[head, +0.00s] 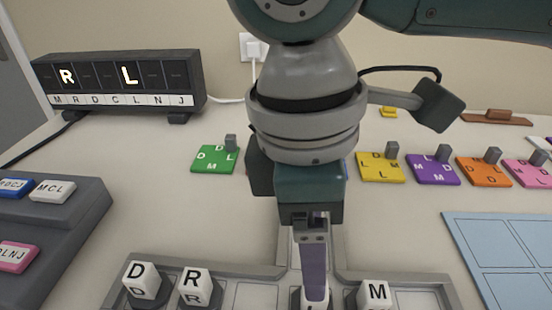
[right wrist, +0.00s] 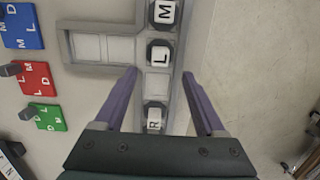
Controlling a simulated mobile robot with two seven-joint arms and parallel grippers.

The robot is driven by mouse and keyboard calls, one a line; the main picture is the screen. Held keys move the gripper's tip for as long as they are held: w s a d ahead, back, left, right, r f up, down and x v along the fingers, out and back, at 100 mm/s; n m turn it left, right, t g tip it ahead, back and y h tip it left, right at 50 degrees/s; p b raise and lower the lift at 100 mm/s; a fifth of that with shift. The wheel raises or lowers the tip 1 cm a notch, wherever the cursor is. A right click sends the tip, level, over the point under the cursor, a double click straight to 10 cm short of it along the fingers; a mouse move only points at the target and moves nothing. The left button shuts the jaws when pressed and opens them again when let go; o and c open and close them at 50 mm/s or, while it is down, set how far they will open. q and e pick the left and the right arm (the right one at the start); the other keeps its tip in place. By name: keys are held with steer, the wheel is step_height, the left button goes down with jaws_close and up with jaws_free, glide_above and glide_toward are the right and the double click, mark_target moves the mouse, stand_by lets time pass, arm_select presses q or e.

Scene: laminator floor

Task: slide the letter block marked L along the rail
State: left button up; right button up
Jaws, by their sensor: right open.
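The white letter block marked L (right wrist: 160,54) sits in the grey rail (right wrist: 178,100) in the right wrist view. In the head view the L block (head: 315,307) is mostly hidden behind my right gripper (head: 314,294) at the bottom edge. In the wrist view my right gripper (right wrist: 160,73) is open. Its purple fingers straddle the rail, with tips just short of the L block. Block M (right wrist: 164,12) is beside L. Block R (right wrist: 154,118) is on the other side, past an empty slot (right wrist: 157,84). My left gripper is in neither view.
Block D (head: 142,282) is at the rail's left. A side branch (right wrist: 100,48) leaves the rail beside L and is empty. A display (head: 120,82) lights R and L. Colored tiles with grey pegs, such as the green tile (head: 214,159), stand behind. A blue panel (head: 505,250) lies right.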

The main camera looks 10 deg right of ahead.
steer(key=f, duration=0.3)
steer(key=f+b, duration=0.1)
steer(key=f, duration=0.2)
steer(key=d+f, duration=0.1)
steer(key=f, duration=0.2)
steer(key=shift+s+b, duration=0.2)
steer(key=shift+b, duration=0.15)
steer(key=c, duration=1.1)
jaws_close()
